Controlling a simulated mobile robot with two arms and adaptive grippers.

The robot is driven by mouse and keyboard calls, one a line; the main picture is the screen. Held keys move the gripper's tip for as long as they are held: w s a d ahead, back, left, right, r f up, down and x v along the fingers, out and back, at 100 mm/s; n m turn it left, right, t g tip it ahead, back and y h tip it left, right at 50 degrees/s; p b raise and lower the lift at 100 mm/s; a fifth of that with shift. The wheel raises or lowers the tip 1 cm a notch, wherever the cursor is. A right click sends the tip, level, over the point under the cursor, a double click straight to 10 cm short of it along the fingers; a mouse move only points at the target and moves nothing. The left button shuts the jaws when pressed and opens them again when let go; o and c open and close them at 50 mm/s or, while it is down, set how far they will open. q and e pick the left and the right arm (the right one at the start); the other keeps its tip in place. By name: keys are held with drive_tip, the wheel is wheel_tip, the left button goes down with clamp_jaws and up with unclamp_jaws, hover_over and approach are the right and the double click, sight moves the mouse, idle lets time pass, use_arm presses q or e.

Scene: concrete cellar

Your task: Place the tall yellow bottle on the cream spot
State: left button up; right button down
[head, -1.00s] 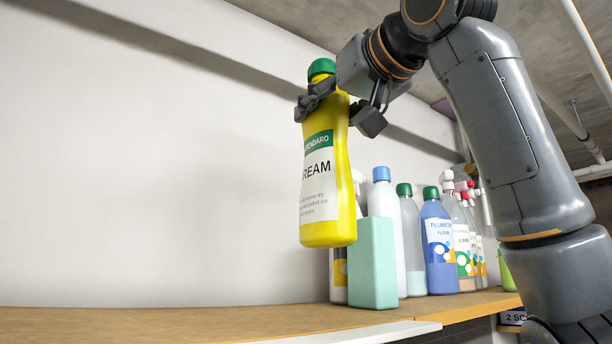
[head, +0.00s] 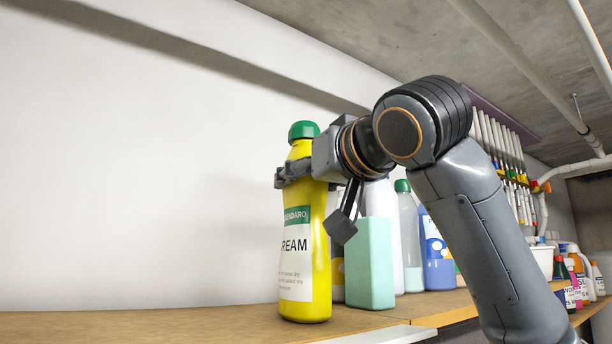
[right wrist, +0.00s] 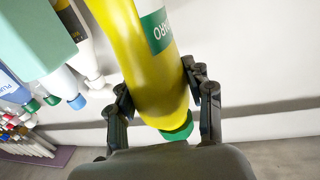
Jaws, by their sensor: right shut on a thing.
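The tall yellow bottle (head: 318,255), with a green cap and a white label ending in "REAM", is upright over the wooden shelf in the head view. My right gripper (head: 311,200) is shut around its upper part. In the right wrist view the bottle (right wrist: 150,65) sits between both fingers, its green cap toward the palm. Its base is at or just above the shelf; I cannot tell whether it touches. A flat white piece (head: 385,336) lies at the shelf's front edge; I cannot tell whether it is the cream spot. My left gripper is not in view.
The shelf (head: 150,325) is bare to the left. More bottles (head: 580,270) stand at far right.

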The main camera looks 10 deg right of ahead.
drive_tip(key=shift+s+r, duration=0.1)
drive_tip(key=shift+a+f, duration=0.1)
drive_tip(key=shift+f, duration=0.1)
drive_tip(key=c, duration=0.6)
unclamp_jaws()
drive_tip(key=shift+a, duration=0.1)
drive_tip(key=shift+o, duration=0.2)
drive_tip(key=shift+r, duration=0.3)
drive_tip(key=b+v, duration=0.7)
drive_tip(key=v, duration=0.5)
drive_tip(key=shift+f, duration=0.25)
